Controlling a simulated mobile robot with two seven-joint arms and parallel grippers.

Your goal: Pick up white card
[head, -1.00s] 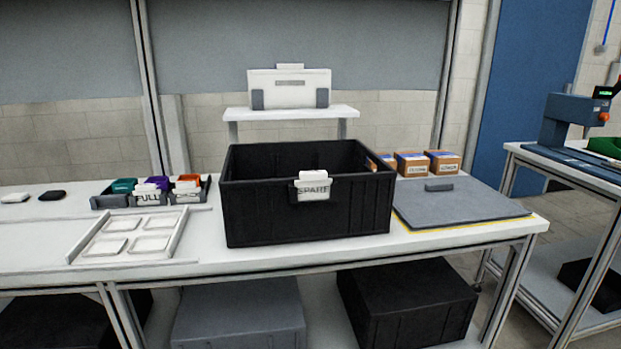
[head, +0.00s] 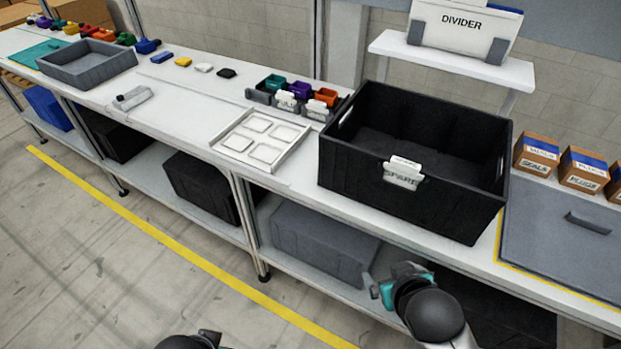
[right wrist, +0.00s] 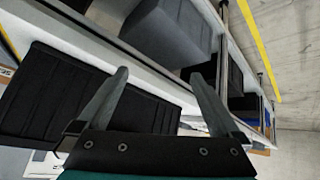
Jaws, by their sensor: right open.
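A small flat white card (head: 203,67) lies on the white bench in the head view, between a yellow flat piece (head: 183,62) and a black flat piece (head: 227,73). My right gripper (head: 374,288) is low in front of the bench edge, below the large black crate and far from the card. In the right wrist view its two fingers (right wrist: 160,76) are spread with nothing between them. Only a dark part of my left arm shows at the bottom edge of the head view; its jaws cannot be made out.
A large black crate (head: 345,162) labelled SPARE stands on the bench. A white frame with square pads (head: 238,142) and small bins with label cards (head: 259,97) stand left of it. A grey tray (head: 92,77) is farther left.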

